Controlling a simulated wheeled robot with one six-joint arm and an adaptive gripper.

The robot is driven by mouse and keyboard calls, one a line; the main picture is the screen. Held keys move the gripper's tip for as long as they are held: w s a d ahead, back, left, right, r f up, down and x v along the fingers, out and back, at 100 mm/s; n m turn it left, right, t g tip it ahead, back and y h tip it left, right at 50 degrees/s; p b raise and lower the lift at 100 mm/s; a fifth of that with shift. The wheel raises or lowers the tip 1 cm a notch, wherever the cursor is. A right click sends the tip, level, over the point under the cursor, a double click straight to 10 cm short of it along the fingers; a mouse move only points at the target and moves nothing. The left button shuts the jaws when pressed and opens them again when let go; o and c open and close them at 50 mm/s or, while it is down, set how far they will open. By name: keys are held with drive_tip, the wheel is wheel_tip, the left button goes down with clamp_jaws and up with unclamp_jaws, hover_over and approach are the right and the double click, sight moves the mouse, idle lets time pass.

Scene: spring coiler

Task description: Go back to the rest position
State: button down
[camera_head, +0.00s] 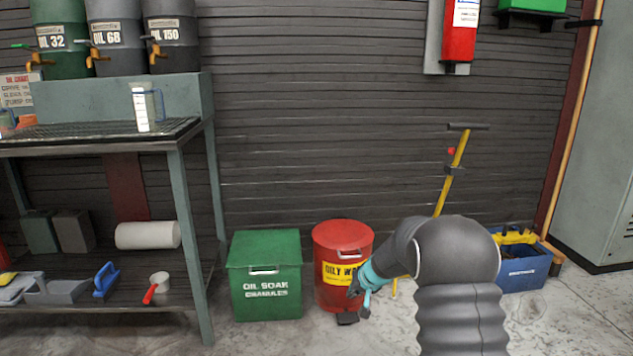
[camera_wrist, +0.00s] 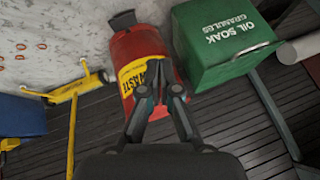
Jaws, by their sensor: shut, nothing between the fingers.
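My gripper (camera_head: 359,292) is in front of the red oily waste bin (camera_head: 342,242) in the head view, low near its yellow label. In the wrist view my gripper (camera_wrist: 158,88) is shut and empty, its fingertips together over the bin's label. The red bin (camera_wrist: 145,45) shows there with its lid closed in the head view and a dark pedal at its foot. Part of the bin's right side is hidden behind my arm. I cannot tell the exact gap between the fingers and the bin.
A green oil soak granules box (camera_head: 266,276) stands left of the bin. A steel shelf bench (camera_head: 190,215) with oil drums is further left. A yellow-handled tool (camera_head: 451,175) leans on the wall. A blue crate (camera_head: 524,272) is at right. The floor (camera_head: 570,315) at front right is clear.

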drive_tip(key=s+d+r+h+p, duration=0.1)
drive_tip(key=s+r+p, duration=0.2)
drive_tip(key=s+r, duration=0.7)
drive_tip(key=s+d+r+h+p, duration=0.1)
drive_tip(key=s+r, duration=0.9)
drive_tip(key=s, duration=1.1)
drive_tip(key=s+d+r+n+h+p, duration=0.1)
drive_tip(key=s+d+r+p, duration=0.1)
drive_tip(key=s+r+p, duration=0.4)
drive_tip(key=s+r, duration=0.5)
drive_tip(key=s, duration=0.4)
drive_tip(key=shift+s+d+g, duration=0.3)
drive_tip(key=shift+s+d, duration=0.05)
drive_tip(key=shift+r, duration=0.1)
